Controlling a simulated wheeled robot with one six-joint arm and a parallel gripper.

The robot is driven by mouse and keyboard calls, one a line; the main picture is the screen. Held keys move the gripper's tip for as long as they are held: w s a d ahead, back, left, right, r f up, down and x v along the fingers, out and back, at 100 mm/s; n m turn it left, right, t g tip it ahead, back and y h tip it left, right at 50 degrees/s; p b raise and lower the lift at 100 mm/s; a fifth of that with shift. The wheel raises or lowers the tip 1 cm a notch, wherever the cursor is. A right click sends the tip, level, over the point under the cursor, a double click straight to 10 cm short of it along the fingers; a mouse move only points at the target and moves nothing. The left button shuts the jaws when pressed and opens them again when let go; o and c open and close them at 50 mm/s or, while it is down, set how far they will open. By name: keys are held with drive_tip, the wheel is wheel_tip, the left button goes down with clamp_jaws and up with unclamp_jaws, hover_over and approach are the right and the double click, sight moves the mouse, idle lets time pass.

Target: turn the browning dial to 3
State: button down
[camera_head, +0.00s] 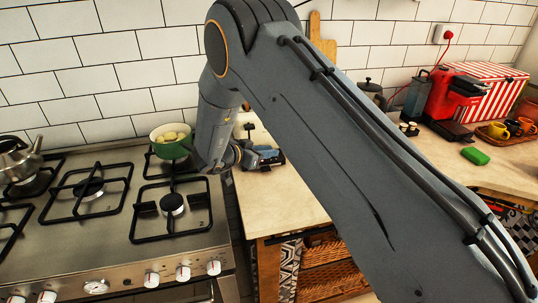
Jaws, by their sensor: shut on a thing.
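My gripper (268,157) is at the left end of the wooden counter, just right of the stove, and points to the right. It is small and dark in the view, with its tips close to the edge of my arm. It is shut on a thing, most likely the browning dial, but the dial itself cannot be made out. No toaster shows clearly; my large grey arm covers the middle of the counter, where it may stand. The dial's setting cannot be read.
A stove (115,240) with a green pot (172,150) and a kettle (18,160) is on the left. The counter front there is clear.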

drive_tip(key=shift+w+a+m+g+h+b, duration=0.15)
drive_tip(key=shift+m+g+h+b, duration=0.55)
drive_tip(key=shift+m, duration=0.1)
drive_tip(key=c, duration=1.7)
unclamp_jaws()
drive_tip(key=shift+r, duration=0.1)
drive_tip(key=shift+c, duration=0.2)
